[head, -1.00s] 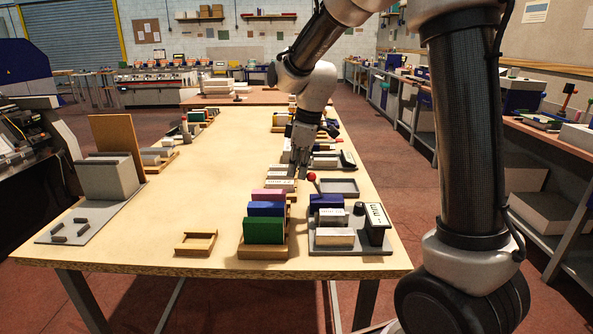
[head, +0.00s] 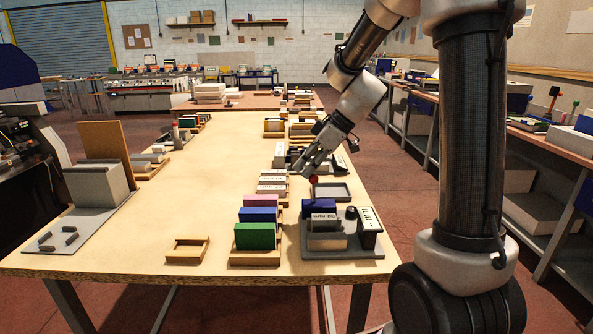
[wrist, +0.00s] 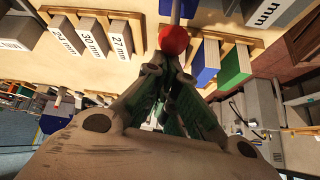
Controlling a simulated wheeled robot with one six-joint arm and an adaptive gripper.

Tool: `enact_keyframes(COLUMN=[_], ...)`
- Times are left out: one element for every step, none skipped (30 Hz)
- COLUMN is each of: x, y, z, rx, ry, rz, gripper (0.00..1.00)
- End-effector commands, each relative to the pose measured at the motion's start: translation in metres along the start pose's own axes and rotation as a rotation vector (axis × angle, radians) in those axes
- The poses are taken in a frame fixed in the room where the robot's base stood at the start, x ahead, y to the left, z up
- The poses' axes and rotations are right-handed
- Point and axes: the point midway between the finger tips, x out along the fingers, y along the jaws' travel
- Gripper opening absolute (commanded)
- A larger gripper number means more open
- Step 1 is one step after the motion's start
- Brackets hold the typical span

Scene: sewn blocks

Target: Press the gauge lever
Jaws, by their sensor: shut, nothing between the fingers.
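The gauge (head: 365,252) stands at the near right corner of the table, a grey base with a blue block (head: 319,205) and a dark upright panel (head: 369,228). Its lever ends in a red ball (head: 313,180), standing above the blue block. A pale labelled block (head: 326,240) sits on the gauge. My gripper (head: 297,169) is shut and empty, tilted down and left, just above and behind the ball in the head view. In the wrist view the red ball (wrist: 174,40) lies just past my fingertips (wrist: 171,66); I cannot tell if they touch.
A wooden rack (head: 255,261) with green, blue and pink blocks stands left of the gauge. A small empty wooden tray (head: 187,250) lies farther left. A grey tray (head: 333,187) lies behind the gauge. The table's middle (head: 190,200) is clear.

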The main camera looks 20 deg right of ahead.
Motion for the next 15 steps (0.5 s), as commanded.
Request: enact_keyframes(x=[-0.004, -0.006, -0.009, -0.011, -0.013, -0.015, -0.016, -0.018, -0.019, -0.021, -0.022, -0.023, -0.024, -0.024, -0.026], y=[0.003, 0.003, 0.004, 0.004, 0.005, 0.005, 0.006, 0.006, 0.007, 0.007, 0.007, 0.007, 0.008, 0.008, 0.008], z=[0.006, 0.009, 0.011, 0.013, 0.015, 0.018, 0.020, 0.022, 0.024, 0.026, 0.028, 0.030, 0.032, 0.033, 0.035], rx=[0.014, 0.015, 0.017, 0.019, 0.020, 0.021, 0.023, 0.023, 0.025, 0.026, 0.026, 0.027, 0.029, 0.028, 0.029], ry=[0.043, 0.070, 0.106, 0.132, 0.158, 0.191, 0.215, 0.238, 0.268, 0.288, 0.309, 0.334, 0.352, 0.368, 0.386], rz=[-0.005, -0.010, -0.017, -0.022, -0.026, -0.033, -0.038, -0.042, -0.048, -0.053, -0.056, -0.061, -0.065, -0.069, -0.071], gripper=[0.00, 0.00, 0.00, 0.00, 0.00, 0.00, 0.00, 0.00, 0.00, 0.00, 0.00, 0.00, 0.00, 0.00, 0.00])
